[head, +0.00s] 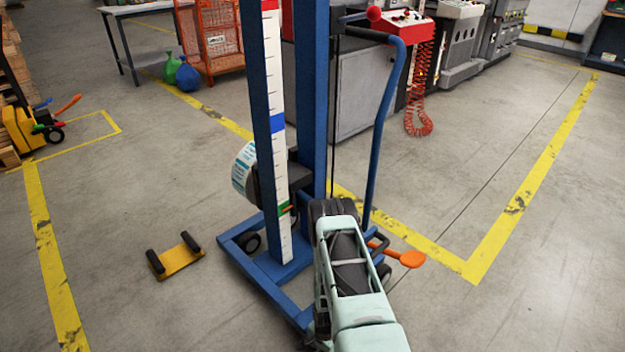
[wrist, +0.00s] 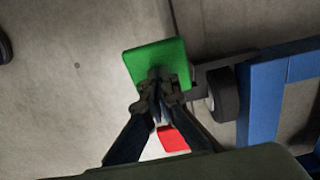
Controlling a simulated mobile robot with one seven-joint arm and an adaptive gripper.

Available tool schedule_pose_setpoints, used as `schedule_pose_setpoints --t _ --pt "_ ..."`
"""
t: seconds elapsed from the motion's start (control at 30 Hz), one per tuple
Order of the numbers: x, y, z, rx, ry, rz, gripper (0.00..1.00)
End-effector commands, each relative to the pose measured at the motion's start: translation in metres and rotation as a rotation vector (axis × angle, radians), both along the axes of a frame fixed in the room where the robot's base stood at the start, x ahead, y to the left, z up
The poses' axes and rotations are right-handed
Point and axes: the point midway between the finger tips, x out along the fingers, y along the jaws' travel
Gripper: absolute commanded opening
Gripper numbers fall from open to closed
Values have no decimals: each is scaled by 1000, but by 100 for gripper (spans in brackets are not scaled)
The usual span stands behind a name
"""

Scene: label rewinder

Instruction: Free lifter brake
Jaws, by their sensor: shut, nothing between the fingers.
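The lifter (head: 310,120) is a blue wheeled frame with a tall mast and a curved handle, standing mid-floor in the head view. In the wrist view a green pad (wrist: 150,55) lies at the fingertips of my gripper (wrist: 160,88). The gripper is shut and empty; its tips overlap the pad, and I cannot tell whether they touch it. A red pad (wrist: 173,138) shows partly behind the fingers. A caster wheel (wrist: 220,90) and the blue frame (wrist: 262,105) are right of the pads. My arm hides the gripper and both pads in the head view.
The lifter carries a label roll (head: 243,172). An orange paddle (head: 411,259) sticks out at its right. A yellow stand with black rollers (head: 174,257) lies on the floor to the left. Machines (head: 365,80) stand behind. The floor at right is clear inside yellow lines.

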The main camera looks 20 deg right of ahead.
Motion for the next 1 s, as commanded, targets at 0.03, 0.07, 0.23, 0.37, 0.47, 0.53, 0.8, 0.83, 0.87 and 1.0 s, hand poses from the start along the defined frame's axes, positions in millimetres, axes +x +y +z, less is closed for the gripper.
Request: schedule_pose_setpoints --t 0.03,0.07,0.23,0.37,0.47,0.53,0.8,0.83,0.87,1.0 --pt "0 -1 -5 -1 0 -1 0" --pt "0 -1 -6 -1 0 0 0" --pt "0 -1 -13 -1 0 0 0" --pt "0 -1 -18 -1 0 0 0" --pt "0 -1 -22 -2 -1 0 0" --pt "0 -1 -23 -2 -1 0 0" --pt "0 -1 -18 -1 0 0 0" --pt "0 -1 -16 -1 0 0 0" --pt "0 -1 -14 -1 0 0 0" --pt "1 -1 3 -1 -1 -1 0"
